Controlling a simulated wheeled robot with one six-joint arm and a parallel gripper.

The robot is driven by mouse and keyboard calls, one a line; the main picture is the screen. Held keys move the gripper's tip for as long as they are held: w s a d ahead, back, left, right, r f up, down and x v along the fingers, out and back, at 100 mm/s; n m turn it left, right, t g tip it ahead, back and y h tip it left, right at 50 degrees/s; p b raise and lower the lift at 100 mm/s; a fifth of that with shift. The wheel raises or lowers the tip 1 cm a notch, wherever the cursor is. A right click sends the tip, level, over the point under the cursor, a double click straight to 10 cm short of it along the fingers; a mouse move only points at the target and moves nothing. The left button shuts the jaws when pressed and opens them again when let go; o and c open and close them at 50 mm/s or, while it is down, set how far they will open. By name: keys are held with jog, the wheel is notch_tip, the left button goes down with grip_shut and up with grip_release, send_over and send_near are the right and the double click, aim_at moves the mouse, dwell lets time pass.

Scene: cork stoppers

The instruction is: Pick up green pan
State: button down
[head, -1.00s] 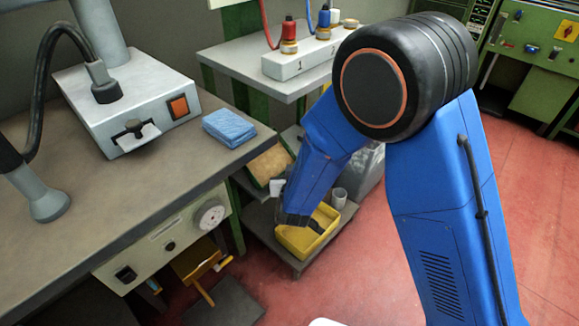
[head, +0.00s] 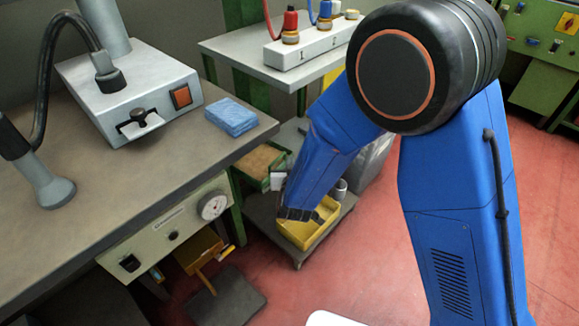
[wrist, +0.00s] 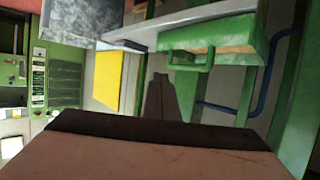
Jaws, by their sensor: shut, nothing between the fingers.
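The green pan (head: 250,178), with brown contents, sits on a low shelf beside the bench in the head view. The lower end of my blue arm partly covers its right side. In the wrist view the green pan (wrist: 228,36) is at the upper right, with a loop handle on its front wall. My gripper (wrist: 160,92) appears as dark, closed fingers in the middle of the wrist view, apart from the pan and holding nothing. In the head view the fingers cannot be made out clearly at the arm's end, above the yellow bin.
A yellow bin (head: 318,232) stands on the low platform beneath my arm's end. The bench (head: 150,205) with a grey device (head: 125,90) and blue cloths (head: 231,116) is at left. A grey table (head: 245,55) stands behind. Red floor at right is open.

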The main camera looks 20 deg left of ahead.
jog(key=s+d, duration=0.4)
jog(key=s, duration=0.7)
jog(key=shift+d, duration=0.3)
jog(key=shift+s, duration=0.1)
